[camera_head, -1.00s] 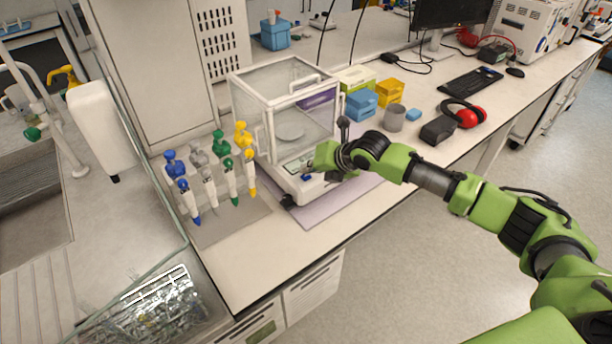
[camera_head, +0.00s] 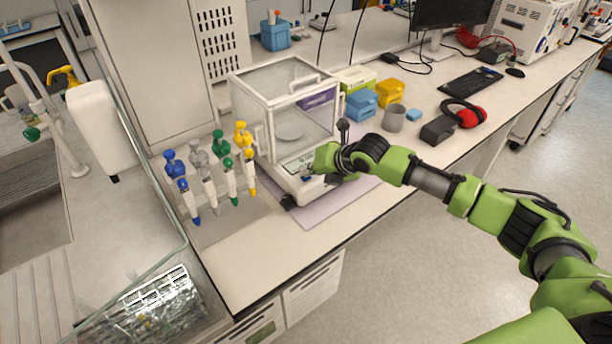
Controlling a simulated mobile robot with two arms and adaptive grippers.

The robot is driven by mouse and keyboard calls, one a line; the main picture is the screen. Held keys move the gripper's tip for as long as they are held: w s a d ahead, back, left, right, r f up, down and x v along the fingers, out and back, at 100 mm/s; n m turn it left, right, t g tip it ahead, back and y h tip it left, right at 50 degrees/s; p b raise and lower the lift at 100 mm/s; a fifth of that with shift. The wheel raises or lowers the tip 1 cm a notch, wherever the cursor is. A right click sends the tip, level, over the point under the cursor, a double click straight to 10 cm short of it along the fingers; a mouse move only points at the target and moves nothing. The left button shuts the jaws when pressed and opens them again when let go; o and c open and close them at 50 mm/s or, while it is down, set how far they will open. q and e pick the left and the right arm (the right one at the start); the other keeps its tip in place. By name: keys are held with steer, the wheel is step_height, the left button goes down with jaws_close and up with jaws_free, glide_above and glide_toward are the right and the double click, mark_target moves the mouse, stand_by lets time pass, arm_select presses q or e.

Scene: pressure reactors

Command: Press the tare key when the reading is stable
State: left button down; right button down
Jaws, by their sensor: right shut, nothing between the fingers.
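The analytical balance (camera_head: 283,110) stands on the bench with a glass draft shield and a round pan (camera_head: 290,131) inside. Its front panel (camera_head: 296,162) has a display, too small for me to read, and a small blue key (camera_head: 306,178). My right gripper (camera_head: 313,172) is shut and empty at the right part of this panel, with its fingertips close to the blue key. I cannot tell whether they touch it. The gripper hides the panel's right end. My left gripper is not in view.
Several pipettes (camera_head: 209,177) hang on a stand left of the balance. A mat (camera_head: 318,208) lies under the balance. The bench front is clear.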

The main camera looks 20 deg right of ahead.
mark_target(308, 178)
steer(key=shift+r+p, duration=0.8)
steer(key=shift+r, duration=0.1)
step_height(308, 178, up, 5)
steer(key=p, duration=0.4)
steer(key=shift+p, duration=0.3)
